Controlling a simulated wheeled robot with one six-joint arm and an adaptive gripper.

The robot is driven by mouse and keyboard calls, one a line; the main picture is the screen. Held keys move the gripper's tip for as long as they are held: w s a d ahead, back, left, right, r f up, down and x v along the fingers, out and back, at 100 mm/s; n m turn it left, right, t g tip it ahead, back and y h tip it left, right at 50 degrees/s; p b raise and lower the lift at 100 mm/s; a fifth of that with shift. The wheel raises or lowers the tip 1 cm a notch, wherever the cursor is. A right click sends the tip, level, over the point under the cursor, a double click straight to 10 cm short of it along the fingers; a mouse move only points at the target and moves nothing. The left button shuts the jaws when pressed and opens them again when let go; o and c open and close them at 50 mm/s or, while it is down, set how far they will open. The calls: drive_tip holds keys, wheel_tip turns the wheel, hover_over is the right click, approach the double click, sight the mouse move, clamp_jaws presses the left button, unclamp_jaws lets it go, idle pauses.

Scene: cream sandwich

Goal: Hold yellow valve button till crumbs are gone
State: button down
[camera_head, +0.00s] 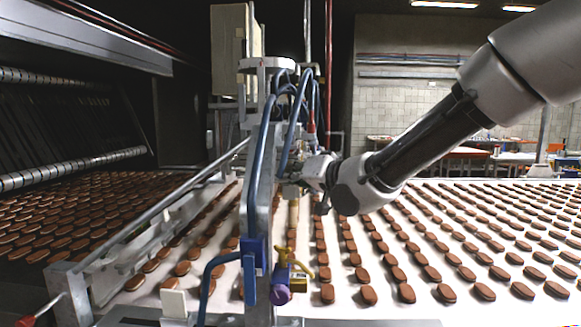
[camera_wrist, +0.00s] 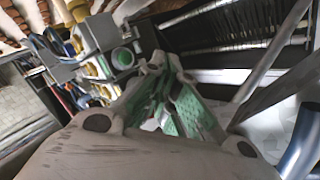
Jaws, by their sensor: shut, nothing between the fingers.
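A yellow valve (camera_head: 285,256) hangs low on the blue and grey fixture above the belt, with a purple round part (camera_head: 281,295) below it. My gripper (camera_head: 292,183) is beside the upright post, higher than this valve and apart from it. In the wrist view, my gripper's green-padded fingers (camera_wrist: 172,75) are shut and empty. I cannot tell whether the fingers touch the block. Crumbs are too small to make out.
The white conveyor (camera_head: 450,230) carries rows of brown biscuits (camera_head: 407,293). Blue hoses (camera_head: 262,150) run down the post. A metal rail (camera_head: 165,215) slants left, and a dark machine (camera_head: 70,120) stands at the far left.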

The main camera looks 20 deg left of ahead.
drive_tip(key=s, duration=0.2)
drive_tip(key=s+d, duration=0.1)
drive_tip(key=s, duration=0.1)
drive_tip(key=shift+s, duration=0.3)
